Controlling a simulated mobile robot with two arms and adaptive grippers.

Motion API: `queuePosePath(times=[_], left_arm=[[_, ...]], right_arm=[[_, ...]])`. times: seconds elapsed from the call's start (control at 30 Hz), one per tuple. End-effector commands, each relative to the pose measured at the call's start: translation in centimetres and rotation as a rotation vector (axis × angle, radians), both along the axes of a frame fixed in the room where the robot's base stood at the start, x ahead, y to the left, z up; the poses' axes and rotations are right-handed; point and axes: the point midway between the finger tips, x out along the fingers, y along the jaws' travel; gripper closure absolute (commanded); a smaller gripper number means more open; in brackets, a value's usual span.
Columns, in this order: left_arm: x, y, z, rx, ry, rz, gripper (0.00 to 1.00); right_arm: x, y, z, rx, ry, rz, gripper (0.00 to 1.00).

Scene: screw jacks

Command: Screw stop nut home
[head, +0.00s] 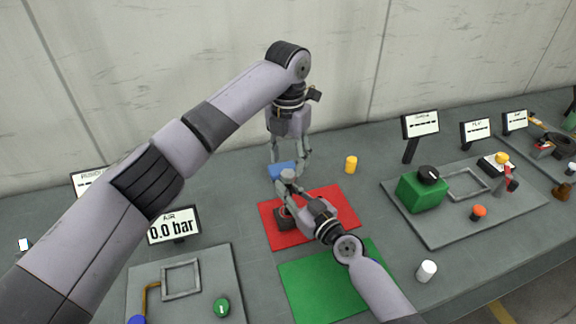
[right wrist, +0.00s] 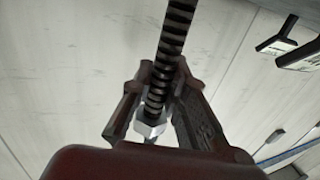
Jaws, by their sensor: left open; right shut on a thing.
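A screw jack with a dark base (head: 283,221) stands on the red mat (head: 338,202). In the right wrist view its dark threaded rod (right wrist: 176,30) runs between my right fingers. A silver hex nut (right wrist: 150,128) sits near one end of the rod. A grey cap-like piece (head: 287,174) shows at the jack's top in the head view; I cannot tell whether it is that nut. My right gripper (head: 284,192) is shut on the threaded rod, its fingers hiding part of it. My left gripper (head: 291,164) is open and empty, pointing down above and behind the jack.
A small blue item (head: 279,170) lies behind the jack, near my left fingers. A yellow cylinder (head: 351,164) stands right of it. A green mat (head: 312,288) lies in front, with a white cylinder (head: 426,271) to its right. Grey trays (head: 438,235) hold other parts.

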Motion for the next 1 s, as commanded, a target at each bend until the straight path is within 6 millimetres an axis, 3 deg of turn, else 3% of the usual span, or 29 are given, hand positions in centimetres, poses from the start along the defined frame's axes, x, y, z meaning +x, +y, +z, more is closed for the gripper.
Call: queuePosePath(times=[0.1, 0.4, 0.53, 0.67, 1.0], left_arm=[[0.0, 0.0, 1.0, 0.001, 0.0, 0.0, 0.52], [0.0, 0.0, 1.0, 0.001, 0.002, 0.007, 0.52], [0.0, 0.0, 1.1, 0.001, 0.001, 0.088, 0.52], [0.0, 0.0, 1.2, 0.001, 0.002, 0.292, 0.52], [0.0, 0.0, 1.7, 0.001, 0.002, 1.053, 0.52]], right_arm=[[0.0, -0.1, 0.0, -0.001, 0.001, -0.001, 1.0], [0.0, 0.0, 0.0, 0.0, 0.0, -0.001, 1.0], [0.0, 0.0, 0.0, 0.0, 0.0, -0.001, 1.0], [0.0, 0.0, 0.0, 0.0, 0.0, -0.001, 1.0], [0.0, 0.0, 0.0, 0.0, 0.0, -0.001, 1.0]])
